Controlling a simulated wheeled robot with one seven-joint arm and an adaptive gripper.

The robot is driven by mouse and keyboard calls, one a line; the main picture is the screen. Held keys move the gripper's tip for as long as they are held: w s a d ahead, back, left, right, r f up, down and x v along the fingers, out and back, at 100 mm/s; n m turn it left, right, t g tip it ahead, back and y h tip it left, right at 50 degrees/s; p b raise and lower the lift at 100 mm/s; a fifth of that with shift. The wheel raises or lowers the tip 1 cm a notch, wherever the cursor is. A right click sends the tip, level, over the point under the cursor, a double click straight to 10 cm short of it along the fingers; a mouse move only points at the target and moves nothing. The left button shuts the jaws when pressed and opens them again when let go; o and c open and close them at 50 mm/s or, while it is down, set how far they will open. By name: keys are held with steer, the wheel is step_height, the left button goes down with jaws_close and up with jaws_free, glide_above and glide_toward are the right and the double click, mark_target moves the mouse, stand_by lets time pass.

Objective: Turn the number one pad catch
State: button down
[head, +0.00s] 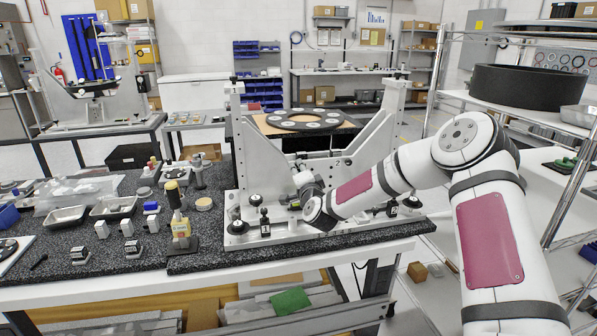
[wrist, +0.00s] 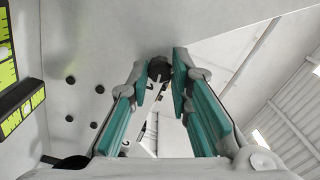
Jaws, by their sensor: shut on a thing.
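The mirror fixture (head: 250,150) is a pale metal frame with two tall side plates on a base plate. A dark ring (head: 268,124) with pale round pads lies behind the frame's middle. My gripper (head: 303,178) is low in front of the fixture's inner part, mostly hidden by my own wrist. In the wrist view, my gripper (wrist: 160,75) has its teal-padded fingers closed in on a small dark round catch (wrist: 158,66) on a pale surface. No number on this catch can be read. A mark like "2" shows on the frame right of the gripper in the head view.
Black knobs stand along the base plate (head: 265,240). A yellow-and-black tool (head: 179,225) stands on the speckled bench (head: 130,264) to the left, near metal trays (head: 113,207). A wire shelf (head: 560,120) is right of my arm. The wrist view shows a yellow-green marked panel (wrist: 20,115).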

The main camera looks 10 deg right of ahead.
steer(key=shift+m, duration=0.3)
steer(key=c, duration=1.5)
jaws_free()
steer(key=shift+o, duration=0.2)
steer(key=shift+s, duration=0.1)
steer(key=s, duration=1.1)
steer(key=shift+s, duration=0.4)
